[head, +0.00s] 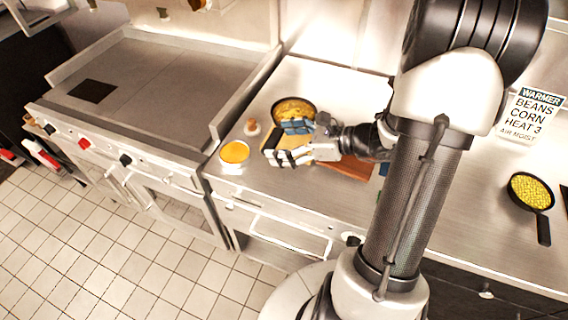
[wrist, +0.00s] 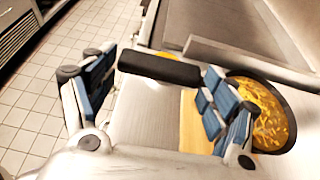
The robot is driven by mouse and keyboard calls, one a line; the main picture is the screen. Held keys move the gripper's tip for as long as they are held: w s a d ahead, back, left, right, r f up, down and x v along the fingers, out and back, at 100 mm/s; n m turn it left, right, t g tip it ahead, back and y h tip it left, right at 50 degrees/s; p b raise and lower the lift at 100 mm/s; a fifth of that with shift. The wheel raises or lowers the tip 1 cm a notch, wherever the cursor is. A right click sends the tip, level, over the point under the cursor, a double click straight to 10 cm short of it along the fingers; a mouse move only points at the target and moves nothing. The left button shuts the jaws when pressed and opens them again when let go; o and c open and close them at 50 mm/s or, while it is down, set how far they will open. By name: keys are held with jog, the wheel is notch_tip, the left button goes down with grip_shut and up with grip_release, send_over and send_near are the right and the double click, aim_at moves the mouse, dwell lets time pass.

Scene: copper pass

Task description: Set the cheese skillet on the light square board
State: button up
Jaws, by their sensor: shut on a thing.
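The cheese skillet (head: 293,108) is a dark round pan with shredded yellow-orange cheese, at the back of the left counter. In the wrist view its pan (wrist: 268,112) is at the right, partly behind a finger. In the head view my gripper (head: 288,142) is just in front of the pan.
An orange-filled cup (head: 234,153) and a small shaker-like item (head: 252,127) stand left of the gripper. A reddish-brown board (head: 350,167) lies to the right. A corn skillet (head: 529,190) is at the far right, by a warmer sign (head: 532,113). A griddle (head: 150,85) adjoins at left.

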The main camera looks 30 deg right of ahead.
notch_tip(320, 180, down, 7)
jog(key=b, duration=0.2)
dwell(0.3)
jog(key=shift+f, duration=0.1)
jog(key=shift+f, duration=0.15)
jog(key=o, duration=1.9)
jog(key=shift+c, duration=0.2)
jog(key=p+v, duration=0.3)
jog(key=v, duration=0.9)
